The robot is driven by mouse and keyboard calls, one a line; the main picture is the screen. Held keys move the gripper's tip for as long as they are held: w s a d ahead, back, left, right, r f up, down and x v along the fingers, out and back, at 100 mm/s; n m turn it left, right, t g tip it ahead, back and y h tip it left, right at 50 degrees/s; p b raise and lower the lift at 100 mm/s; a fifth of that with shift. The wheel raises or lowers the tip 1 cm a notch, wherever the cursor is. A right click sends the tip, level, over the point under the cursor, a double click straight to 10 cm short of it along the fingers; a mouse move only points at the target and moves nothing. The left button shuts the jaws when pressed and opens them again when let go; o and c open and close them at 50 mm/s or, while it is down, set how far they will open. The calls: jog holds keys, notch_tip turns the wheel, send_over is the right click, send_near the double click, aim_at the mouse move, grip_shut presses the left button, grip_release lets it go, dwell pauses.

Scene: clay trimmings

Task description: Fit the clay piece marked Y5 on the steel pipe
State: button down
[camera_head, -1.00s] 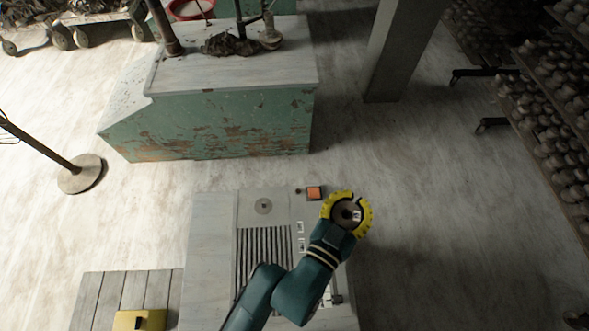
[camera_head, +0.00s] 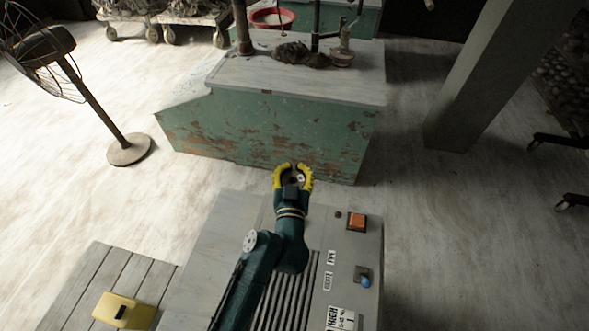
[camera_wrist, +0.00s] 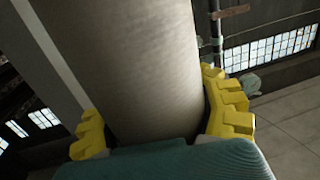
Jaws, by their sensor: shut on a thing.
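My gripper (camera_head: 293,174) is shut on a clay piece, a thick, smooth grey-beige cylinder (camera_wrist: 135,60) that fills the middle of the wrist view. The yellow fingers (camera_wrist: 160,128) press on both its sides. No Y5 mark shows on the side I see. In the head view my gripper is over the far edge of the grey cabinet, in front of the green bench. Upright posts stand on the bench top: a dark thick one (camera_head: 242,28) at the left, a thin dark one (camera_head: 316,25) and a pale one (camera_head: 345,35). I cannot tell which is the steel pipe.
The green bench (camera_head: 270,135) has peeling paint and a dark clump (camera_head: 300,55) on top. A grey cabinet (camera_head: 225,225) with slats and buttons lies below my arm. A fan (camera_head: 100,110) stands left, a concrete column (camera_head: 490,85) right. The floor between fan and cabinet is clear.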

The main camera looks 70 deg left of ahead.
jog(key=shift+r, duration=0.2)
jog(key=shift+f, duration=0.3)
notch_tip(320, 180, down, 5)
jog(key=b, duration=0.5)
jog(key=shift+f+b, duration=0.15)
jog(key=shift+b, duration=0.25)
jog(key=shift+d, duration=0.1)
jog(key=shift+b, duration=0.55)
dwell(0.7)
